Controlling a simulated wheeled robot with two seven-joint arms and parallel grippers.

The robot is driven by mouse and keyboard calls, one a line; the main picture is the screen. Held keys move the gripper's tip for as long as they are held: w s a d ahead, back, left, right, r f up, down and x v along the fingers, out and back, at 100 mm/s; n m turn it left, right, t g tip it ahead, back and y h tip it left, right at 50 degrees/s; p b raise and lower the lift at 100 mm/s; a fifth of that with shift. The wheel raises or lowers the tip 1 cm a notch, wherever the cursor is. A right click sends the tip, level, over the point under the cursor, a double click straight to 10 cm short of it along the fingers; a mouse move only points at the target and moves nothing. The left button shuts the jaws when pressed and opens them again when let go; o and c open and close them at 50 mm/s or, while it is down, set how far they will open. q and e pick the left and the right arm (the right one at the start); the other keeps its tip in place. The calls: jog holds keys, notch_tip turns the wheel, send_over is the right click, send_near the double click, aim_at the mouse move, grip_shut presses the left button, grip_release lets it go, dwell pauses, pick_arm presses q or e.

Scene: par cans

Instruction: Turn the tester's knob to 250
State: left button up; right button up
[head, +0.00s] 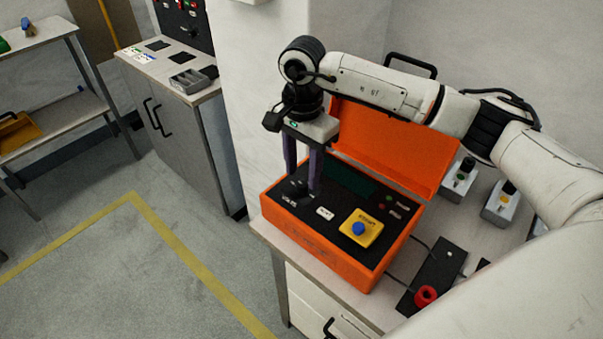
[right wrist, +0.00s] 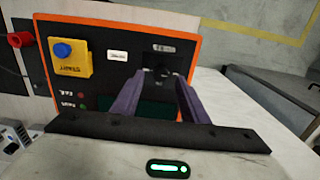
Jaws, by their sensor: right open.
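The tester (head: 320,238) is an open orange case with a black panel on the bench; it also shows in the right wrist view (right wrist: 42,62). Its small black knob (right wrist: 161,73) sits near the panel's edge, below a small label. My right gripper (head: 303,187) points down over that corner of the panel. In the right wrist view its two purple fingers (right wrist: 158,88) are apart, with the knob showing between and just beyond their tips. I cannot tell whether they touch it. The knob's pointer and scale are too small to read. My left gripper is out of view.
A yellow plate with a blue START button (head: 358,229) is on the panel. The orange lid (head: 395,150) stands open behind. Small grey boxes (head: 500,205) and a red knob-like part (head: 426,295) lie to the right. The floor at left is clear.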

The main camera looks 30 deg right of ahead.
aim_at(302, 187)
notch_tip(302, 187, down, 2)
jog(key=shift+f, duration=0.35)
grip_shut()
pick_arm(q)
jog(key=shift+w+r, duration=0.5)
